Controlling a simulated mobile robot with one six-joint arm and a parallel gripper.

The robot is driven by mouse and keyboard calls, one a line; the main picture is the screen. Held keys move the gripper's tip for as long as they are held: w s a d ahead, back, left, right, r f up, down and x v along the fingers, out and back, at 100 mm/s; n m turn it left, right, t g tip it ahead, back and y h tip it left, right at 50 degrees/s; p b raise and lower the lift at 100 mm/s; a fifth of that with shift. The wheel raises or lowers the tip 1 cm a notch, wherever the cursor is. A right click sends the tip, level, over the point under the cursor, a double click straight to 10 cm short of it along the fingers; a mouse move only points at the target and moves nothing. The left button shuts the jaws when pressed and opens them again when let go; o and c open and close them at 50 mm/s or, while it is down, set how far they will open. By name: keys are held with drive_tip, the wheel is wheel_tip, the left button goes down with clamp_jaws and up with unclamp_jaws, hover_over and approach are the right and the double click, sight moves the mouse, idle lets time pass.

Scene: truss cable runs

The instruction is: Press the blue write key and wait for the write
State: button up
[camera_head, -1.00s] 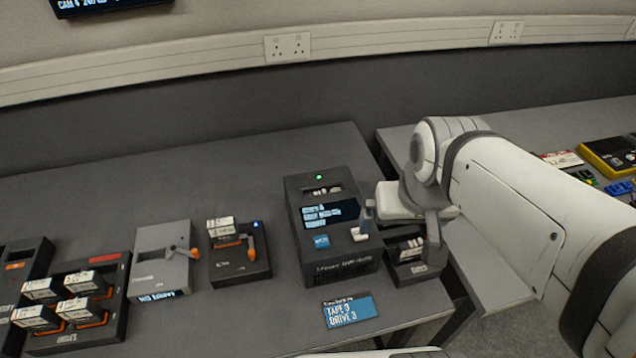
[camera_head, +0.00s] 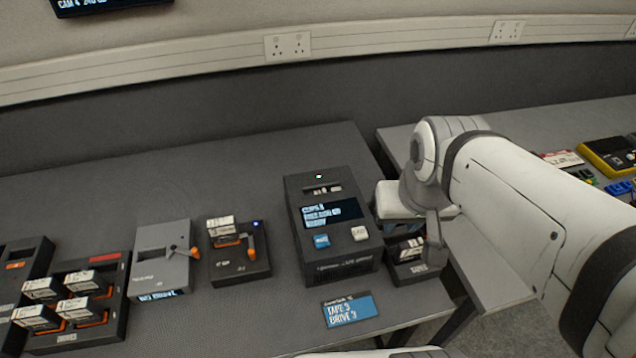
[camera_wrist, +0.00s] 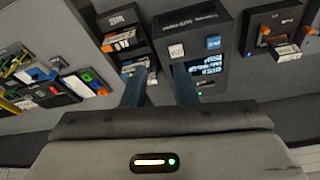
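The dark writer unit (camera_head: 300,215) stands near the table's right end with a lit screen. Its blue write key (camera_head: 321,241) is at the front left, beside a white key (camera_head: 360,233). In the wrist view the blue key (camera_wrist: 213,43) and white key (camera_wrist: 177,50) are uncovered, with the lit screen beside them. My gripper (camera_wrist: 160,85) is open and empty, its two blue fingers apart and aimed toward the writer's right side. In the head view my gripper's hand (camera_head: 395,200) is right of the writer; its fingertips are mostly hidden. Nothing of mine visibly touches the blue key.
A small dark dock (camera_head: 408,268) sits right of the writer, close to my wrist. A card (camera_head: 348,309) reading TAPE 3, DRIVE 3 lies in front. To the left are a dock with an orange lever (camera_head: 240,262), a grey unit (camera_head: 160,258) and a tray of cartridges (camera_head: 92,333).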

clamp_jaws()
idle(0.6)
